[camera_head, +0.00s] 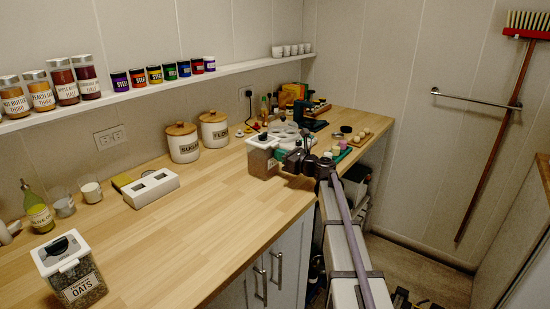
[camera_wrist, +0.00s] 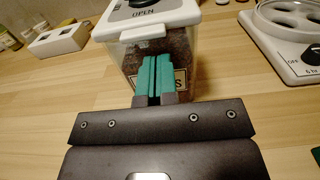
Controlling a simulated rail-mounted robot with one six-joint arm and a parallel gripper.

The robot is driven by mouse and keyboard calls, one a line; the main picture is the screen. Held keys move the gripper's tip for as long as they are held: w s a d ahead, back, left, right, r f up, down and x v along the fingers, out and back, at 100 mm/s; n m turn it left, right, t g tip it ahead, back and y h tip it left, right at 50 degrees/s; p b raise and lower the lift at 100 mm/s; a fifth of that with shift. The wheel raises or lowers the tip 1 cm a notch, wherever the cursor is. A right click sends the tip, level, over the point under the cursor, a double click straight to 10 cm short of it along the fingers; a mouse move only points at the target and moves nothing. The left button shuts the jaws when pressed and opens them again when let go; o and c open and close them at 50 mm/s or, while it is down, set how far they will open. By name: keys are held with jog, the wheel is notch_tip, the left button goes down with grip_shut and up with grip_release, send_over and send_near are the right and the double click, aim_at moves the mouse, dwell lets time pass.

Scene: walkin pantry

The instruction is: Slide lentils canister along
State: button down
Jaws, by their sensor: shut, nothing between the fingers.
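A clear canister (camera_head: 262,160) with a white lid and brown contents stands upright on the wooden counter, near its front edge. It also fills the upper middle of the wrist view (camera_wrist: 185,55), where its lid reads "OPEN" and its label is mostly hidden, with only a final "S" showing. I take it to be the lentils canister. My gripper (camera_head: 284,158) is at the canister's right side in the head view. In the wrist view its teal fingers (camera_wrist: 154,62) are shut together, empty, in front of the label. I cannot tell if they touch the canister.
A white appliance with round wells (camera_wrist: 295,35) stands right of the canister in the wrist view. A white block with slots (camera_head: 151,188) and an oats canister (camera_head: 72,270) stand to the left. Sugar (camera_head: 183,144) and flour (camera_head: 214,130) jars stand behind. The counter left of the canister is clear.

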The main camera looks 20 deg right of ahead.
jog(key=v, duration=1.4)
